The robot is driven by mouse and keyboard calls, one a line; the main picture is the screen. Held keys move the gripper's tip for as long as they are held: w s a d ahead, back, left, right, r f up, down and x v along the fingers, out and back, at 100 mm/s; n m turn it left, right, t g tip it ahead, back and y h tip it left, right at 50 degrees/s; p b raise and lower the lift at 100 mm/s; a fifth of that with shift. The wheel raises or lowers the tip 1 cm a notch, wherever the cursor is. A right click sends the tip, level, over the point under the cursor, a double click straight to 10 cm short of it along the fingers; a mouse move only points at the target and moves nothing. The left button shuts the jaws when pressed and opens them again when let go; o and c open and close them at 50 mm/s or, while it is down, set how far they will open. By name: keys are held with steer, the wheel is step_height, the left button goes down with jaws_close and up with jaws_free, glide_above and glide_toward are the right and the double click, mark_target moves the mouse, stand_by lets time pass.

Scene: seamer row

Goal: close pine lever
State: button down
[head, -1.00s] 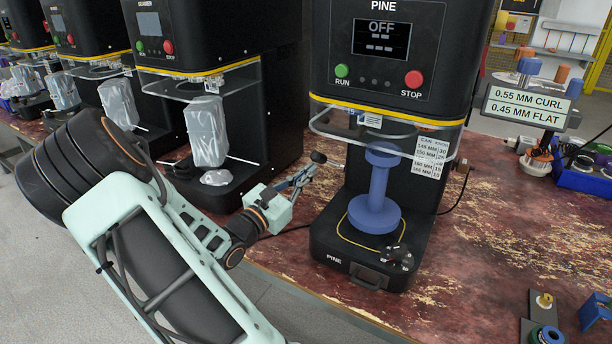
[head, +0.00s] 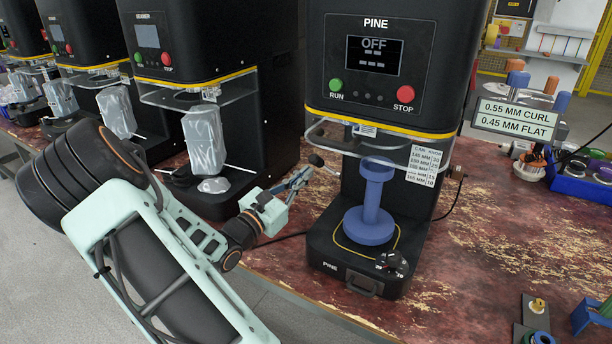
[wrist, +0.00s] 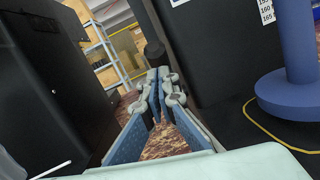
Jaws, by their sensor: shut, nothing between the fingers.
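The PINE machine (head: 385,95) stands right of centre in the head view, its display reading OFF. Its lever has a dark knob (head: 316,160) at the machine's left side, on a thin rod running toward the body. My gripper (head: 306,175) is shut and empty, its fingertips just below and beside the knob. In the wrist view my fingertips (wrist: 160,78) are together, just below the dark knob (wrist: 154,50). I cannot tell whether they touch it. A blue spool-shaped piece (head: 371,205) stands upright on the PINE base, below the clear guard.
A neighbouring seamer (head: 205,60) with a wrapped item (head: 203,138) stands close on the left of my gripper. A dial (head: 391,263) sits on the PINE base's front corner.

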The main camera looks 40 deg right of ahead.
steer(key=f+v, duration=0.1)
steer(key=v, duration=1.1)
steer(key=shift+p, duration=0.3)
steer(key=shift+a, duration=0.15)
